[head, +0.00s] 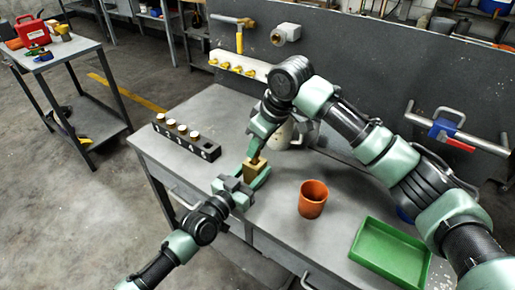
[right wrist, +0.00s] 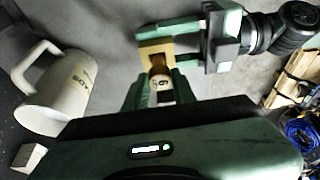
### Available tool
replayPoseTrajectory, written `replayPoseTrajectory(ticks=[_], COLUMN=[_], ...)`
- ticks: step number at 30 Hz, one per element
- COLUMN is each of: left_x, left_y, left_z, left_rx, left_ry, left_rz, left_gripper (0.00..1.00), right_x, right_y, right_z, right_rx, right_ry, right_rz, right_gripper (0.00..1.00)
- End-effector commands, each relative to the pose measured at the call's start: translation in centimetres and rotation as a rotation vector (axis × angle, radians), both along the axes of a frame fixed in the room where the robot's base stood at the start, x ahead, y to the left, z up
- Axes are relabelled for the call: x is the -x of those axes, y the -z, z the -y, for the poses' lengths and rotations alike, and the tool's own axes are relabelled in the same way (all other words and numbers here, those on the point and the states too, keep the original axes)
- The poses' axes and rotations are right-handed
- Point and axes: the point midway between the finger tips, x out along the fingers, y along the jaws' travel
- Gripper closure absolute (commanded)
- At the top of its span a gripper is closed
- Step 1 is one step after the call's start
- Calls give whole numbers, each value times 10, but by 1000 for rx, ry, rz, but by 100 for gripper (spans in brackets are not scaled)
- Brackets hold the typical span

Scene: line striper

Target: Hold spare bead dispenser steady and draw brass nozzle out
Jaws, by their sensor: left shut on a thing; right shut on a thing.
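The tan-gold block, seemingly the spare bead dispenser (head: 256,170), is held above the bench. It also shows in the right wrist view (right wrist: 152,50). My left gripper (head: 257,178) is shut on its sides, with its fingers also in the right wrist view (right wrist: 175,44). My right gripper (head: 257,152) comes from above and is shut on the brass nozzle (right wrist: 159,71), which has a white, numbered lower part. The nozzle's brass end meets the block's opening; I cannot tell how deep it sits. In the head view the fingers mostly hide the nozzle.
Free bench lies between rack and grippers.

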Motion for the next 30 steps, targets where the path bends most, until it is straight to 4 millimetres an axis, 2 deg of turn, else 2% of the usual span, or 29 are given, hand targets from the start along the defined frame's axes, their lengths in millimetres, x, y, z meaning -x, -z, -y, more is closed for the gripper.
replayPoseTrajectory(ticks=[19, 30], left_x=[0, 0], left_y=[0, 0], left_z=[0, 0], left_rx=[-1, -1], left_ry=[0, 0], left_rz=[1, 1], left_gripper=[100, 100], right_x=[0, 0], right_y=[-33, -36], right_z=[0, 0], right_rx=[0, 0], right_ry=[0, 0], right_rz=[1, 0], right_gripper=[100, 100])
